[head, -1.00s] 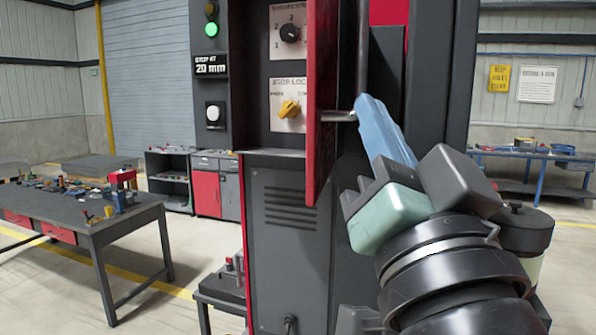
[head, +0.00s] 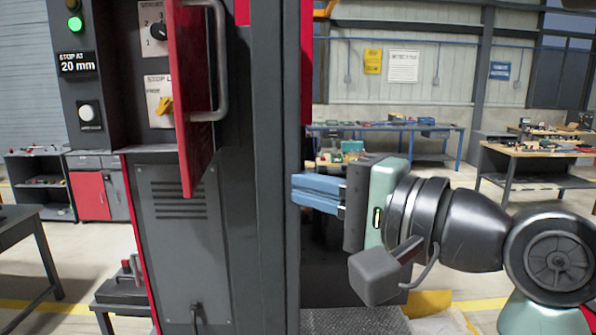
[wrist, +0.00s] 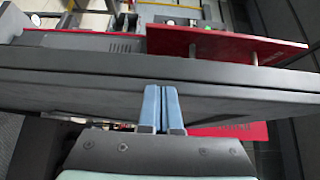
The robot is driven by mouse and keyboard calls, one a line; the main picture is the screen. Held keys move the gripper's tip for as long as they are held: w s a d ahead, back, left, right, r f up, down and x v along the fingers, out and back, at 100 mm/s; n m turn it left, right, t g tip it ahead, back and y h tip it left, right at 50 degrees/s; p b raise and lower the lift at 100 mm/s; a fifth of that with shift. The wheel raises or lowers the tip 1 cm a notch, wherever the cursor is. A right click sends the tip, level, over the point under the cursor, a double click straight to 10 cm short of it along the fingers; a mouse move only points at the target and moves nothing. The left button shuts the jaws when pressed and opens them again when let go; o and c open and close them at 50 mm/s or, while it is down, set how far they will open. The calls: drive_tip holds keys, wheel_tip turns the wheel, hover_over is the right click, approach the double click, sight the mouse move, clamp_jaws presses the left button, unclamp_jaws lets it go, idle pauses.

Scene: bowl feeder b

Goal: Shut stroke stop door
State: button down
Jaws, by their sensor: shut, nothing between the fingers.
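The stroke stop door (head: 193,110) is a red panel with a grey bar handle (head: 220,62) on its right face. It stands open, swung out from the machine, with dials behind its left side. In the wrist view the red door (wrist: 225,44) lies beyond a dark grey column. My gripper (head: 296,190) has blue fingers pressed together and empty. It is right of the door and lower, apart from the handle, with its tips close to the column's right side. In the wrist view the fingertips (wrist: 160,90) point at the column face; contact cannot be told.
The dark machine column (head: 275,150) stands between my gripper and the door. The recess holds a yellow knob (head: 164,106) and a black dial (head: 158,31). A green lamp (head: 75,23) is lit at left. Benches stand well behind at right.

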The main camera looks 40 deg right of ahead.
sight(193, 168)
drive_tip(key=w+a+p, duration=0.1)
drive_tip(key=w, duration=0.1)
drive_tip(key=w+a+p, duration=0.1)
drive_tip(key=w, duration=0.1)
drive_tip(key=w+a+p, duration=0.1)
drive_tip(key=w+a, duration=0.1)
drive_tip(key=shift+r, duration=0.15)
drive_tip(key=shift+w+a+p, duration=0.25)
drive_tip(key=shift+a+p, duration=0.05)
drive_tip(key=shift+a, duration=0.25)
